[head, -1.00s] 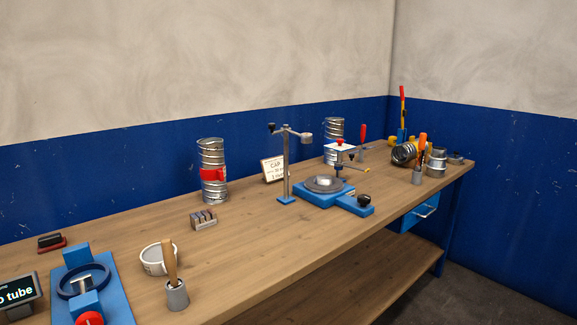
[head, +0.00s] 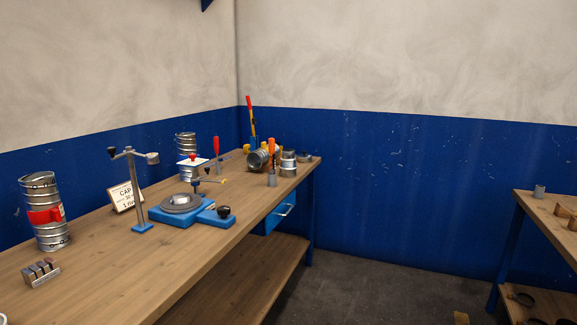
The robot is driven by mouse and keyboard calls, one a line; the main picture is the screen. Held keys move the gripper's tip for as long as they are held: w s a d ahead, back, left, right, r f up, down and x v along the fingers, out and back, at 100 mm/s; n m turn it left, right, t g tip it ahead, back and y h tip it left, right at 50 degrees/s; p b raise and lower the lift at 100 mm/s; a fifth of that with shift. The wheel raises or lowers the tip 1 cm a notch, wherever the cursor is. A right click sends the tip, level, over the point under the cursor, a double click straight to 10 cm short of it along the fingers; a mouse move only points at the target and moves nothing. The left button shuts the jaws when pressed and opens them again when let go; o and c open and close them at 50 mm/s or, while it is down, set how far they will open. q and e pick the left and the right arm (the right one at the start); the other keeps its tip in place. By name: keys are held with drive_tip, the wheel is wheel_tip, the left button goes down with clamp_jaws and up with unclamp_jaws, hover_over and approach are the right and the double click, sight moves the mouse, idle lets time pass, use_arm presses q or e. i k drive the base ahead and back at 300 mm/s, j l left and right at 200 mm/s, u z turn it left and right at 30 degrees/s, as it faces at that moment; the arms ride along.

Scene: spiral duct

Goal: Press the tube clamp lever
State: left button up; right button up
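No part is plainly readable as the tube clamp lever. A tall lever with a red and yellow handle (head: 250,115) stands upright at the far end of the workbench, behind a metal spiral tube lying on its side (head: 258,160). A standing spiral tube with a red band (head: 42,190) is at the left. Neither of my grippers is in view.
The wooden workbench (head: 150,270) runs along the blue wall, with a drawer (head: 280,213) at its far end. A metal stand (head: 138,195), a sign (head: 122,197) and a small block rack (head: 40,273) stand on it. Open floor (head: 380,285) lies between it and another bench (head: 535,210).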

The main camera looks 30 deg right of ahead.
sight(254, 121)
drive_tip(key=i+l, duration=0.3)
drive_tip(key=l, duration=0.2)
drive_tip(key=i+l+z, duration=0.1)
drive_tip(key=i+l, duration=0.2)
drive_tip(key=l, duration=0.2)
drive_tip(key=i+l, duration=0.35)
drive_tip(key=l, duration=0.15)
